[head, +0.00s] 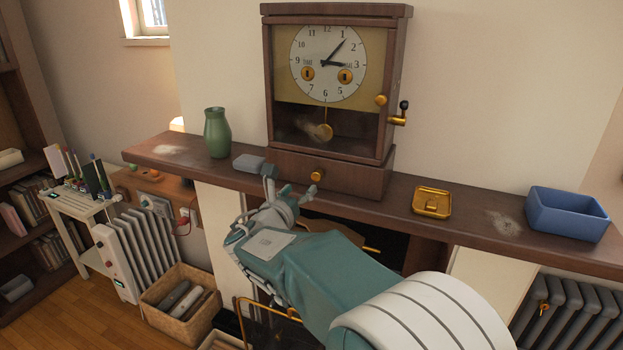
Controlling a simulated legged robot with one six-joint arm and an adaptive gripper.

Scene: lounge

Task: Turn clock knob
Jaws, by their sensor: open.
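A brown wooden clock (335,90) with a white dial stands on the mantel shelf (460,207). A round gold knob (381,100) sits at the right edge of its glass door. Another gold knob (317,176) is on the drawer at its base. A gold crank with a black handle (402,112) sticks out from its right side. My gripper (277,180) is open, in front of the shelf's edge, below and left of the drawer knob. No contact with a knob shows. My teal arm reaches in from the lower right.
A green vase (217,133) and a grey block (249,163) stand left of the clock. A gold square dish (432,203) and a blue box (567,213) are on the right. Radiators (145,250) and a basket (180,302) are below.

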